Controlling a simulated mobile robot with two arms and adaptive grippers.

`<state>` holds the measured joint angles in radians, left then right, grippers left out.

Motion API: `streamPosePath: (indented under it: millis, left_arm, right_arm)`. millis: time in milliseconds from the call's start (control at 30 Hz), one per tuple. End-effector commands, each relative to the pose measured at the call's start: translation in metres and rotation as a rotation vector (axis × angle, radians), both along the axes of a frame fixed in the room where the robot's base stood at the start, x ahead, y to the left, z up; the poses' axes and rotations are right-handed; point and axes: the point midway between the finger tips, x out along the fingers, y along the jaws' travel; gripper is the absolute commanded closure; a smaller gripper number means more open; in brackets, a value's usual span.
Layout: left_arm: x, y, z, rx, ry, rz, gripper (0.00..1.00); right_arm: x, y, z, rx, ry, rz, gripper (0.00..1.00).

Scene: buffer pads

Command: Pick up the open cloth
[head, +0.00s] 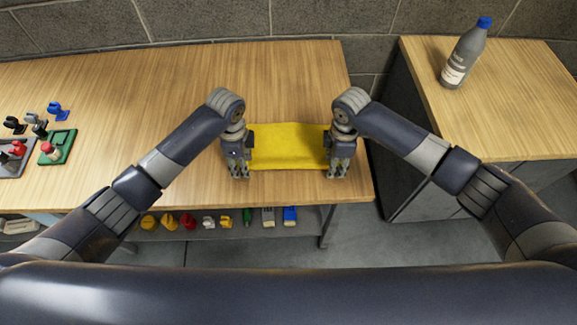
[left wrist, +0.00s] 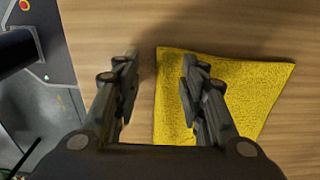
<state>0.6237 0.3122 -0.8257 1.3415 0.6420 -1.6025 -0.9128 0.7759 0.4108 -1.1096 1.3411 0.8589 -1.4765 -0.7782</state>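The open yellow cloth (head: 288,146) lies spread flat on the wooden table, near its front right corner. My left gripper (head: 239,172) is at the cloth's left edge in the head view, pointing down. In the left wrist view its fingers (left wrist: 158,85) are apart, one over the bare wood and one over the cloth (left wrist: 255,85). Nothing shows between them except table and the cloth's edge. My right gripper (head: 338,170) is at the cloth's right edge, pointing down, with its fingers apart. Whether either gripper touches the cloth cannot be told.
The wooden table (head: 180,85) is clear behind the cloth. Small coloured pieces and a green tray (head: 58,147) stand at the far left. A grey bottle with a blue cap (head: 465,55) stands on the right cabinet (head: 510,110), across a gap. Several items lie on the shelf (head: 185,235) below.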

Motion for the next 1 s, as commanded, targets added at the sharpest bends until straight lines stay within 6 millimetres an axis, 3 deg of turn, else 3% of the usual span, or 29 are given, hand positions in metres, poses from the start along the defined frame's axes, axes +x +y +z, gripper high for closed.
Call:
streamPosePath:
  millis: [167,500,1000]
  left_arm:
    - [0.0001,0.0002,-0.0041,0.000,0.000,0.000,0.64]
    - [-0.0010,0.0003,-0.0064,0.001,0.003,0.000,1.00]
    - [-0.0014,0.0002,-0.0072,0.001,0.003,0.000,1.00]
  right_arm:
    - [0.0001,0.0000,-0.0041,0.000,0.000,0.000,0.64]
    - [-0.0012,-0.0003,-0.0065,-0.001,0.003,0.000,1.00]
    - [-0.0009,-0.0013,-0.0073,-0.003,0.002,-0.001,1.00]
